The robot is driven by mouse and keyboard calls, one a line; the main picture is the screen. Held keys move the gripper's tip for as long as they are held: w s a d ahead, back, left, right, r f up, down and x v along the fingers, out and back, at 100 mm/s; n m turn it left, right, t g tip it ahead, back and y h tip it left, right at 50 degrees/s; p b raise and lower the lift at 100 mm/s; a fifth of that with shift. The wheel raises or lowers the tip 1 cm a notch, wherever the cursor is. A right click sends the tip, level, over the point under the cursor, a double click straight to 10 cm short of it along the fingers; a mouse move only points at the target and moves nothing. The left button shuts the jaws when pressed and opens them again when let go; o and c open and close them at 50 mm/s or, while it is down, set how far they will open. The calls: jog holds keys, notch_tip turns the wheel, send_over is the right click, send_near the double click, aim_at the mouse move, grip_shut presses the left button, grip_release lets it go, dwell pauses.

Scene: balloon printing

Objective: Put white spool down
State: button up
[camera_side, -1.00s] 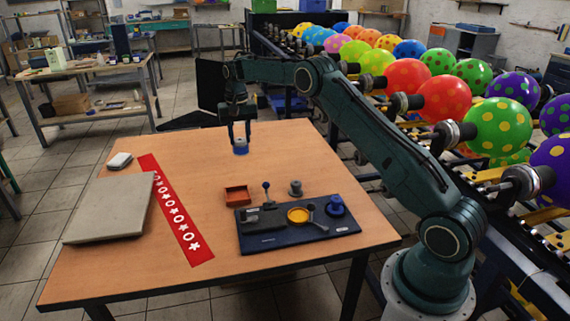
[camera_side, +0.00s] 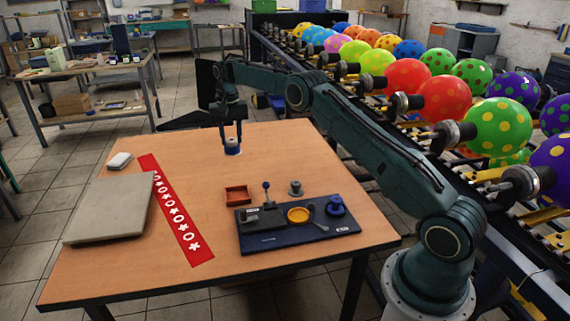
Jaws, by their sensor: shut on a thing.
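My gripper (camera_side: 232,142) points down over the far part of the wooden table. The spool is upright between the fingers, at or very close to the tabletop. I cannot tell whether its base touches the wood. The fingers hide part of the spool's sides.
A dark blue board (camera_side: 290,240) with a yellow dish (camera_side: 298,215) and a blue knob (camera_side: 336,205) lies at the front right. An orange tray (camera_side: 237,195), grey spool (camera_side: 295,187), red strip (camera_side: 176,210) and grey slab (camera_side: 110,208) lie nearby. Bare wood surrounds the gripper.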

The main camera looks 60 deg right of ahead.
aim_at(233, 151)
notch_tip(233, 151, down, 14)
jog(key=shift+r, duration=0.25)
jog(key=shift+f, duration=0.1)
jog(key=shift+f, duration=2)
jog(key=shift+f, duration=0.1)
jog(key=o, duration=0.8)
jog(key=shift+o, duration=0.2)
notch_tip(233, 151, up, 12)
jog(key=shift+r, duration=0.1)
